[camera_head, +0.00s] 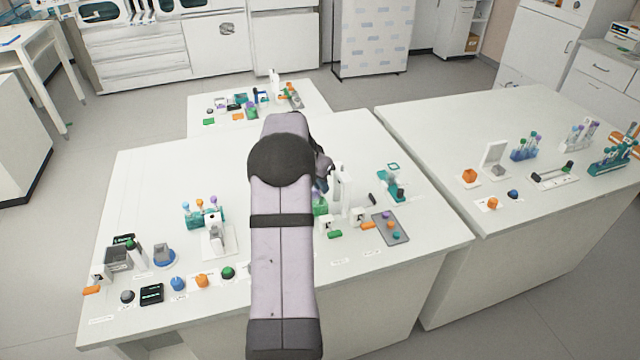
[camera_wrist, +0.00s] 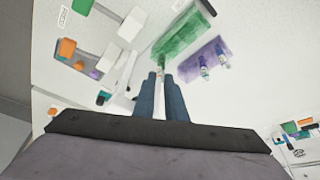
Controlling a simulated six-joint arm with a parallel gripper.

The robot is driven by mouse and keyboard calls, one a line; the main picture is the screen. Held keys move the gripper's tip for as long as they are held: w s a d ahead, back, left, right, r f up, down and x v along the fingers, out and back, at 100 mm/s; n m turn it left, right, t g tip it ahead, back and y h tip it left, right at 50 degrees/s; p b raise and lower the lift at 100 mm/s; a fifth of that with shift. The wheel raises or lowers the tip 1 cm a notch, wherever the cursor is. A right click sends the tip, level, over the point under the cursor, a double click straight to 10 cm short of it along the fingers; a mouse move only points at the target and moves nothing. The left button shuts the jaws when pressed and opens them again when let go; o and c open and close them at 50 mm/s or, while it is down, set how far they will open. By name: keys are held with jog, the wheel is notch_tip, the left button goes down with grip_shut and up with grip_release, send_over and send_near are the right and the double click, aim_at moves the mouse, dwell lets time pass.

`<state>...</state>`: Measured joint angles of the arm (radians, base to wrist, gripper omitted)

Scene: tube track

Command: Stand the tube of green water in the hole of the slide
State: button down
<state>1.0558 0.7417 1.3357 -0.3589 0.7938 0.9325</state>
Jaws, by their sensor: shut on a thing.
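In the wrist view, my gripper's two dark blue fingers (camera_wrist: 165,92) point down over the white table and are shut on a narrow thing, taken as the tube. It is mostly hidden between the fingers; no green water can be made out. A green block (camera_wrist: 185,38) lies just beyond the fingertips. A white tall piece (camera_wrist: 122,72), perhaps part of the slide, stands left of the fingers. In the head view, a white upright (camera_head: 342,188) and a green piece (camera_head: 320,208) show right of my arm, which hides most of my gripper. The hole cannot be made out.
A purple base with small tubes (camera_wrist: 204,62) lies right of the green block. White blocks (camera_wrist: 131,24) stand to the left. In the head view, a grey tray (camera_head: 391,232) and a teal stand (camera_head: 392,186) are to the right. The left back of the table is clear.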

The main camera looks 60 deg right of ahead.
jog(key=shift+f, duration=0.25)
jog(key=shift+f+b, duration=0.3)
jog(key=shift+b, duration=0.15)
jog(key=c, duration=1.7)
grip_release()
jog(key=shift+r, duration=0.1)
jog(key=shift+b+v, duration=1.35)
jog(key=shift+v, duration=2.2)
